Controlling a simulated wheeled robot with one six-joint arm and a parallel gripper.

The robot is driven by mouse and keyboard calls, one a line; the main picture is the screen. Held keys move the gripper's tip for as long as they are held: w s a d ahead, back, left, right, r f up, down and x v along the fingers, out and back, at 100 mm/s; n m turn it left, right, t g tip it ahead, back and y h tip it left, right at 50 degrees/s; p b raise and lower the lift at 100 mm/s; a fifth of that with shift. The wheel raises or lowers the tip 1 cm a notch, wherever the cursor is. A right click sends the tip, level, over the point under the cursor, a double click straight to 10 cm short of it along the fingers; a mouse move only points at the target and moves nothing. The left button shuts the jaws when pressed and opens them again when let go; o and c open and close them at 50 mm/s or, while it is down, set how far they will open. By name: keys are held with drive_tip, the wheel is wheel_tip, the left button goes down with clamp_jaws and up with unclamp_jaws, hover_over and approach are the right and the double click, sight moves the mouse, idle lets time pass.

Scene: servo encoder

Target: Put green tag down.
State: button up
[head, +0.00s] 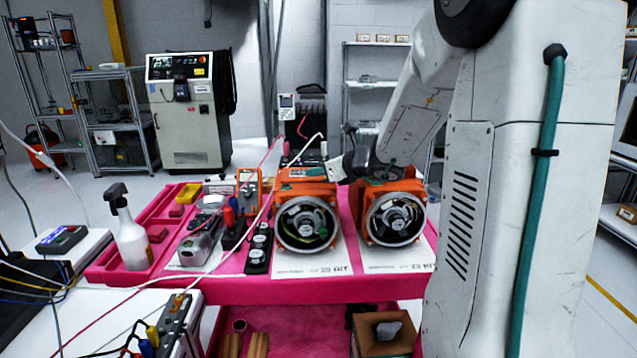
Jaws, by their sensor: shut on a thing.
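My gripper (358,172) is small and dark at the end of my white arm, just behind and above the gap between two orange servo motors. It is shut, but its fingertips are partly hidden and the green tag cannot be made out clearly there. The left motor (306,189) and the right motor (408,187) stand side by side with their round open ends facing me. Each stands on a white printed sheet, the left sheet (312,262) and the right sheet (400,258), on the pink table top (235,290).
A pink tray (107,265) with a spray bottle (131,235) lies at the left. A grey device (200,240), a black strip with round dials (259,247) and an orange meter (248,190) crowd the table's middle. Cables cross above it. A lower pink shelf holds a brown box (383,345).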

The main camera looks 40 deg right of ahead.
sight(321, 190)
drive_tip(key=shift+f, duration=1.7)
drive_tip(key=shift+f, duration=0.15)
drive_tip(key=o, duration=0.9)
